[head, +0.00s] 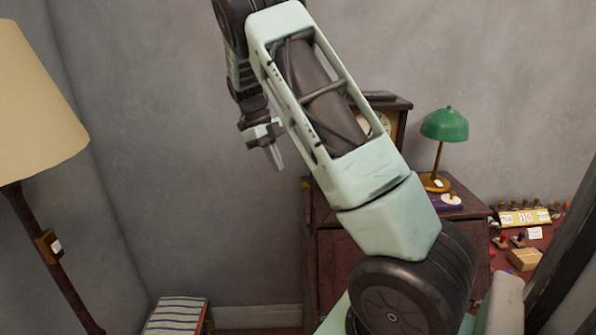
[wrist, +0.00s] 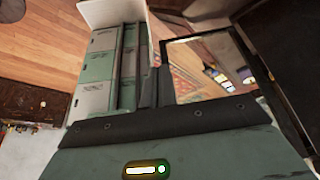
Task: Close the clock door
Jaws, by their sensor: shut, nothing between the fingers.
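The clock (head: 402,106) is a dark wooden case on top of a wooden cabinet, largely hidden behind my arm in the head view. A strip of its pale face shows past the arm. My gripper (head: 276,158) is to the left of the clock in the picture, pointing down, with its fingers together and nothing held. In the wrist view, a dark-framed glass pane (wrist: 284,118), which looks like the clock door, stands at the right, swung out from a dark body. I cannot tell the gap between gripper and pane.
The cabinet (head: 340,262) stands against the grey wall. A green desk lamp (head: 444,125) is right of the clock. A floor lamp (head: 32,110) stands at the left, and a striped stool (head: 178,314) is low in front. The wall space left of the gripper is clear.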

